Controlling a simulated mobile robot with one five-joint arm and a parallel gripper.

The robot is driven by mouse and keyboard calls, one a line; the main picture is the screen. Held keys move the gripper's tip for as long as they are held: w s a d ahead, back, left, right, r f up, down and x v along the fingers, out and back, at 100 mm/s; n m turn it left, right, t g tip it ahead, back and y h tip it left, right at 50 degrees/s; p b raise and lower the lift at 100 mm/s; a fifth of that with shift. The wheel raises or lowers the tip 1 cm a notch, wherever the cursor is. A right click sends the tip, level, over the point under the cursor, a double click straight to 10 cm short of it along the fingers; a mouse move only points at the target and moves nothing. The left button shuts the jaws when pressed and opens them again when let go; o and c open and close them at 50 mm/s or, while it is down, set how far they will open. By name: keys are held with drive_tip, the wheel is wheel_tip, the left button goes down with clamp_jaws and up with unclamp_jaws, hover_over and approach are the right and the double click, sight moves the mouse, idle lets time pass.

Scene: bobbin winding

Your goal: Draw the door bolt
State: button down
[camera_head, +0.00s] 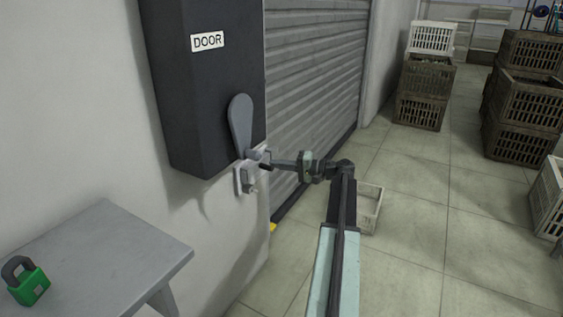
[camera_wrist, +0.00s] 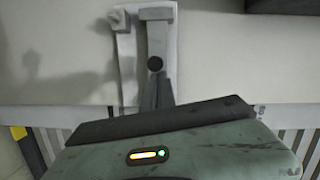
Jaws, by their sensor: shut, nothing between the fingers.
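The bolt fitting (camera_head: 246,181) is a pale metal plate with small blocks, fixed to the wall just below the black box (camera_head: 205,100) labelled "DOOR". In the wrist view the plate (camera_wrist: 127,62) stands upright, with a bracket and a round dark knob (camera_wrist: 155,64) beside it. My gripper (camera_head: 268,164) reaches in from the right, and its tip is at the fitting. The gripper (camera_wrist: 156,92) is shut with nothing between its fingers, its tip just below the knob in the wrist view. I cannot tell whether it touches the knob.
A grey lever (camera_head: 240,125) hangs over the box's lower front. A roller shutter (camera_head: 315,85) is behind my arm. A green padlock (camera_head: 30,285) lies on a grey table (camera_head: 110,250) at lower left.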

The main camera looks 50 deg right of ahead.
drive_tip(key=a, duration=0.2)
drive_tip(key=s+a, duration=0.1)
drive_tip(key=a, duration=0.1)
drive_tip(key=p, duration=0.1)
approach(272, 169)
drive_tip(key=d, duration=0.4)
drive_tip(key=shift+w+r, duration=0.35)
drive_tip(key=shift+r, duration=0.05)
